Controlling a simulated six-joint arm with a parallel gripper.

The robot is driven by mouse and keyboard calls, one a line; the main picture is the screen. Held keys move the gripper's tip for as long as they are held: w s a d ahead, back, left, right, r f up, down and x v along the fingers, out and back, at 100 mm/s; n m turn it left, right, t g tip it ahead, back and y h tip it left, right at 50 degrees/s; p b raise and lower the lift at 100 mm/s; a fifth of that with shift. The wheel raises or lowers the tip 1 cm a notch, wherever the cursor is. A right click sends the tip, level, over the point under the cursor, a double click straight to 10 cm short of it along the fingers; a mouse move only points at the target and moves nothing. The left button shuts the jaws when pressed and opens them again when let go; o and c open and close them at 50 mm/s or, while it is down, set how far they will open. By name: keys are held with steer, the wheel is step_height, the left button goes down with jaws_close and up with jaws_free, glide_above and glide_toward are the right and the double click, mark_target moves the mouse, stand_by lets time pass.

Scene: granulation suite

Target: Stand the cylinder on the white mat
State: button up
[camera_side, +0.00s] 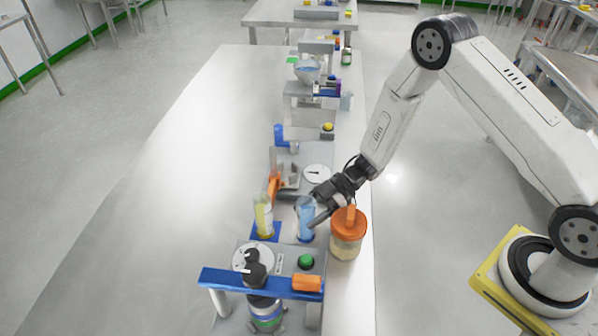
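A clear cylinder with blue liquid (306,231) stands upright near the bench's right edge, with blue at its foot. A similar cylinder with yellow liquid (263,217) stands upright to its left on a blue base. My gripper (316,208) is at the upper part of the blue-liquid cylinder and covers some of it. I cannot tell whether the fingers touch it or how far they are apart. I cannot make out a separate white mat for certain against the pale bench.
A jar with an orange lid (347,246) stands close to the right of my gripper. A device with a blue crossbar (246,282) is in front, and an orange-handled device (274,184) behind. The bench's left side (170,200) is clear.

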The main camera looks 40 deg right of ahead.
steer(key=shift+r, duration=0.2)
steer(key=shift+d+r, duration=0.1)
steer(key=shift+d, duration=0.2)
steer(key=v, duration=1.1)
steer(key=shift+d, duration=0.2)
steer(key=shift+w, duration=0.1)
steer(key=w+d+r+m+t+h, duration=0.3)
steer(key=w+r+m+t+h, duration=0.4)
steer(key=h, duration=0.3)
steer(key=s+r+m+g+h, duration=0.1)
steer(key=s+m+g, duration=0.2)
steer(key=s, duration=0.6)
steer(key=s+a+r+m+g+h, duration=0.1)
steer(key=s+m+g+h, duration=0.1)
steer(key=s+m, duration=0.4)
steer(key=s+g, duration=0.1)
steer(key=s, duration=0.3)
steer(key=shift+a+r, duration=0.15)
steer(key=shift+r, duration=0.2)
